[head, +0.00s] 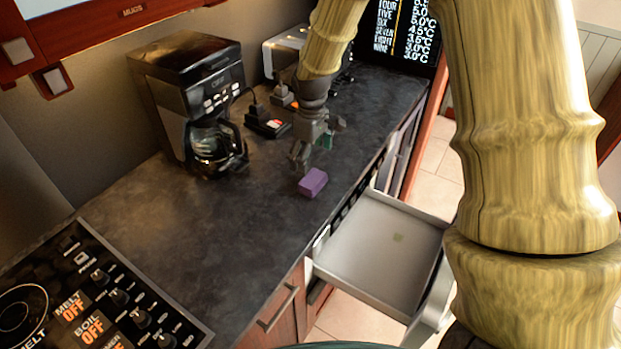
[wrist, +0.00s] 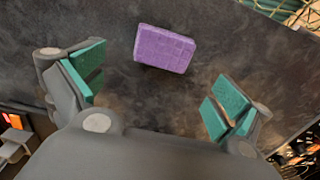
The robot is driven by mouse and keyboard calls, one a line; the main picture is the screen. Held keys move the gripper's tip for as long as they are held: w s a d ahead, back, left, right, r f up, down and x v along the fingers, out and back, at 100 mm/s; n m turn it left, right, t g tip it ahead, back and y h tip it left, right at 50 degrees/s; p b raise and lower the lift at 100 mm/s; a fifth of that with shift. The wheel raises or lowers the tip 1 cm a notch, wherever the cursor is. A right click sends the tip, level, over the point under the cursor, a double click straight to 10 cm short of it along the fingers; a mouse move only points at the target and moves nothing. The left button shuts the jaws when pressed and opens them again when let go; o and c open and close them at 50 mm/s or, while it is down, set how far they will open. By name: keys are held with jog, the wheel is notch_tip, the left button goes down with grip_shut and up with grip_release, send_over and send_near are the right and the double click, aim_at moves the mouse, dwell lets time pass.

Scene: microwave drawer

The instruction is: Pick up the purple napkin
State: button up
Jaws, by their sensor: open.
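The purple napkin (head: 313,182) is a small block-like bundle lying on the dark countertop, near the counter's front edge above the open drawer. In the wrist view the napkin (wrist: 165,48) lies beyond the fingertips, between the lines of the two fingers and a little left of centre. My gripper (head: 312,150) points down just behind the napkin in the head view. In the wrist view its teal-padded fingers (wrist: 158,90) are wide apart with nothing between them. The napkin appears untouched; the exact height of the fingertips above the counter is hard to tell.
An open, nearly empty drawer (head: 375,250) juts out below the counter (head: 235,215). A coffee maker (head: 195,100) stands left of my gripper. A stove control panel (head: 105,300) is at front left. The counter between is clear.

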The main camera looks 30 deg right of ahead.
aim_at(313, 178)
jog(key=shift+d+f, duration=0.2)
jog(key=shift+f, duration=1.05)
jog(key=shift+s+f+p, duration=0.15)
jog(key=shift+f+p, duration=0.35)
jog(key=shift+p, duration=0.05)
jog(key=shift+s+f+p, duration=0.15)
jog(key=shift+f+p, duration=0.35)
jog(key=shift+a+f+p, duration=0.1)
jog(key=shift+f+p, duration=0.5)
jog(key=shift+f, duration=1.15)
jog(key=shift+s, duration=0.1)
jog(key=c, duration=1)
jog(key=shift+r, duration=0.1)
jog(key=shift+r+b, duration=0.65)
jog(key=shift+r, duration=0.1)
jog(key=shift+r+b, duration=0.45)
jog(key=shift+r, duration=0.4)
jog(key=s+b, duration=0.1)
jog(key=s, duration=0.4)
jog(key=s+a+r+b, duration=0.1)
jog(key=s+b, duration=0.1)
jog(key=s, duration=0.3)
jog(key=s+b, duration=0.2)
jog(key=s, duration=0.4)
jog(key=shift+a+r, duration=0.3)
jog(key=shift+r, duration=0.05)
